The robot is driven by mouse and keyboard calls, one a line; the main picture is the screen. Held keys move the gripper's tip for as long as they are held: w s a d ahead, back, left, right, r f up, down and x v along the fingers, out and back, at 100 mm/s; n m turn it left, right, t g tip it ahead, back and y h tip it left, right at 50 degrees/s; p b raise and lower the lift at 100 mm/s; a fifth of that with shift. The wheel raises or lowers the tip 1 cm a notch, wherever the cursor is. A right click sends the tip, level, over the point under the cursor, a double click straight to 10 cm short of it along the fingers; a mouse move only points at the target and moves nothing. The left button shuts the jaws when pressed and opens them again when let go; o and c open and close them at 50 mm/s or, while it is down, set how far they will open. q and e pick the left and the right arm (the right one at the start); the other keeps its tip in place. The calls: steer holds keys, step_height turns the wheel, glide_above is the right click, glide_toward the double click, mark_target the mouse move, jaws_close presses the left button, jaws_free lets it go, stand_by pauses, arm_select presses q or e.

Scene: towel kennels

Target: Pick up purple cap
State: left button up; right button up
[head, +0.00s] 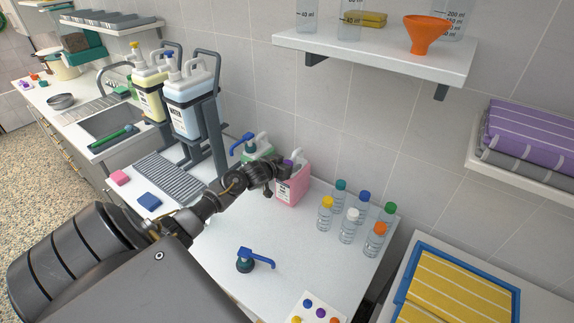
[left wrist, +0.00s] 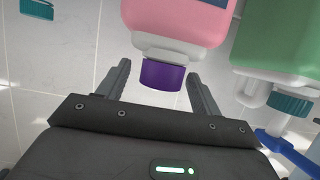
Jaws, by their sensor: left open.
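The purple cap (left wrist: 162,76) sits on the neck of a pink jug (left wrist: 178,22). In the head view the pink jug (head: 293,187) stands on the white counter against the wall, its purple cap (head: 289,163) partly hidden by my gripper. My left gripper (head: 277,175) is at the jug's top. In the left wrist view its two fingers (left wrist: 157,70) are open, one on each side of the cap, with a gap showing on both sides. My right gripper is not in view.
A green jug (head: 257,150) stands just left of the pink one. Several clear bottles with coloured caps (head: 350,225) stand to the right. A blue pump head (head: 256,260) and a white card with coloured caps (head: 309,301) lie in front. A shelf (head: 375,52) hangs above.

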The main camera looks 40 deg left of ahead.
arm_select(q)
steer(key=c, duration=1)
steer(key=shift+c, duration=0.2)
steer(key=shift+r+b, duration=0.45)
steer(key=shift+r, duration=0.1)
steer(key=s+d+r+b, duration=0.1)
steer(key=s+d+r, duration=0.4)
steer(key=s+r, duration=0.7)
steer(key=shift+s, duration=0.55)
